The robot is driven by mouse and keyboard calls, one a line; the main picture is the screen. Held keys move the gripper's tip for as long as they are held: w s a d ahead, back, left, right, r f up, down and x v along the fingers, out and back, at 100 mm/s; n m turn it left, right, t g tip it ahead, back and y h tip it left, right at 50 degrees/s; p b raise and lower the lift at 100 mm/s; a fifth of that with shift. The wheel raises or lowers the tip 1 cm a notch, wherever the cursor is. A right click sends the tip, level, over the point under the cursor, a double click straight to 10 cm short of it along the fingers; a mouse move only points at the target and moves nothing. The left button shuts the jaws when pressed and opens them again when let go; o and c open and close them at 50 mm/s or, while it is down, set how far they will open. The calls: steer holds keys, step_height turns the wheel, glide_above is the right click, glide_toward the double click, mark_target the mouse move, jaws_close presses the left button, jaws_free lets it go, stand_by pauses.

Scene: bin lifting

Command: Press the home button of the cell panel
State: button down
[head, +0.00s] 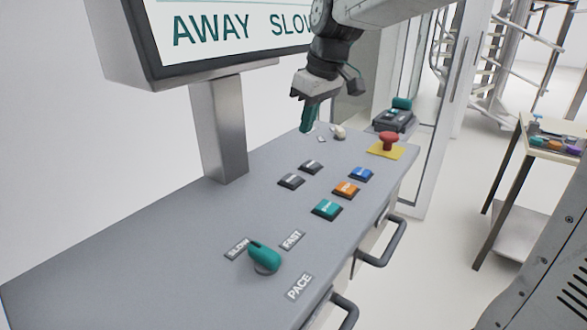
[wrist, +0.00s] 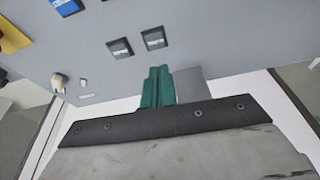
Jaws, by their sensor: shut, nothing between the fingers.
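The cell panel (head: 150,235) is a grey sloped desk top with several square buttons. Two dark buttons, one nearer (head: 291,181) and one farther (head: 311,167), sit beside a blue button (head: 361,174), an orange button (head: 345,189) and a green button (head: 327,209). Their labels are too small to read, so I cannot tell which is home. My gripper (head: 306,128) is shut and empty, pointing down above the panel's far end, beyond the dark buttons. In the wrist view the closed green fingertips (wrist: 157,72) appear just below the dark buttons (wrist: 154,38), apart from them.
A red emergency knob (head: 390,139) stands on a yellow plate at the panel's far right. A small pale knob (head: 339,132) is near my gripper. A green pace knob (head: 264,257) is in front. A screen (head: 225,25) on a post (head: 218,130) stands at left.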

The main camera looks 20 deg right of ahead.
steer(key=shift+w, duration=0.95)
steer(key=shift+f, duration=0.1)
glide_toward(290, 179)
steer(key=x, duration=0.5)
steer(key=shift+w+f, duration=0.1)
steer(key=shift+w, duration=0.1)
steer(key=shift+a+f, duration=0.1)
steer(key=shift+f, duration=0.55)
